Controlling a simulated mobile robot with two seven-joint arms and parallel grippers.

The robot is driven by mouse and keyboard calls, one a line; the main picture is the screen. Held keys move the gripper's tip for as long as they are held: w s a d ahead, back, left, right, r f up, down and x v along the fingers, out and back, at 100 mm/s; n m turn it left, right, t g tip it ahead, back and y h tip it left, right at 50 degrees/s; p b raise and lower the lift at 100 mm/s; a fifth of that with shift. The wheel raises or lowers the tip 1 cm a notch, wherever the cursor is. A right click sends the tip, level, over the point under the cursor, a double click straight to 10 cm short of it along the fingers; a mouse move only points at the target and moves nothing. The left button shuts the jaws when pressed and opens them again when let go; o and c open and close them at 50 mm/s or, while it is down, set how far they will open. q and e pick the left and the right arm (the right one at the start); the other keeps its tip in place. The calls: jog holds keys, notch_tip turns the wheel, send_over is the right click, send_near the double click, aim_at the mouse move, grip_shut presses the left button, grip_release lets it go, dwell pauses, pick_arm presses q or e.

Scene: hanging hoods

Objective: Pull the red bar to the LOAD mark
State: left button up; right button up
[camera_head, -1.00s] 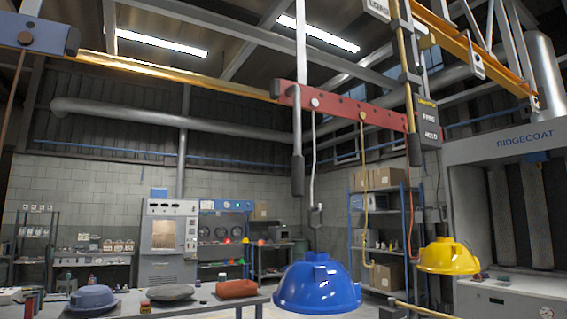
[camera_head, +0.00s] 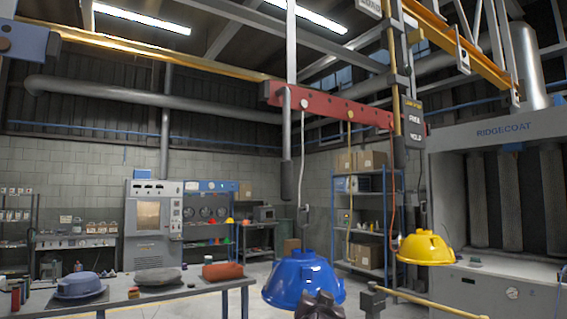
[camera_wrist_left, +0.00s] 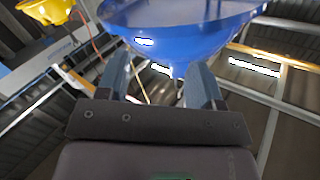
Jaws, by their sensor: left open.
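The red bar (camera_head: 335,108) hangs across the head view below the overhead beams, sloping down to the right. A grey rod with a dark grip (camera_head: 287,180) hangs from its left end, and another dark grip (camera_head: 399,152) from its right end. My left gripper (camera_head: 318,304) shows as a dark shape at the bottom, well below the bar. My right gripper is not in view.
A black sign (camera_head: 413,120) is by the bar's right end. A table (camera_head: 200,292) with several items is at the lower left, a blue shelf (camera_head: 360,210) behind.

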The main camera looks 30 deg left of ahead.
pick_arm(q)
notch_tip(320, 180, up, 16)
jog(key=a+n+g+y+p, duration=0.1)
jog(key=n+y+p, duration=0.1)
jog(key=n+y, duration=0.15)
jog(key=n+g+y+p, duration=0.2)
jog(key=n+g, duration=0.1)
jog(key=n, duration=0.2)
send_near(289, 167)
jog(key=x, duration=0.4)
jog(key=p+x, duration=0.2)
jog(key=x, duration=0.6)
jog(key=shift+w+a, duration=0.15)
jog(key=shift+a, duration=0.05)
jog(key=shift+w+a+f, duration=0.1)
jog(key=shift+w+a, duration=0.2)
jog(key=shift+a, duration=0.05)
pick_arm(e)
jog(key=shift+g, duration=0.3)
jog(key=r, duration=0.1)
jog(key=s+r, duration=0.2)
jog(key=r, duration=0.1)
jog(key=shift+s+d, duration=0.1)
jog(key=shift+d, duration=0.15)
pick_arm(q)
grip_shut()
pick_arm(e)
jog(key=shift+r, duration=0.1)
pick_arm(q)
jog(key=shift+s, duration=0.15)
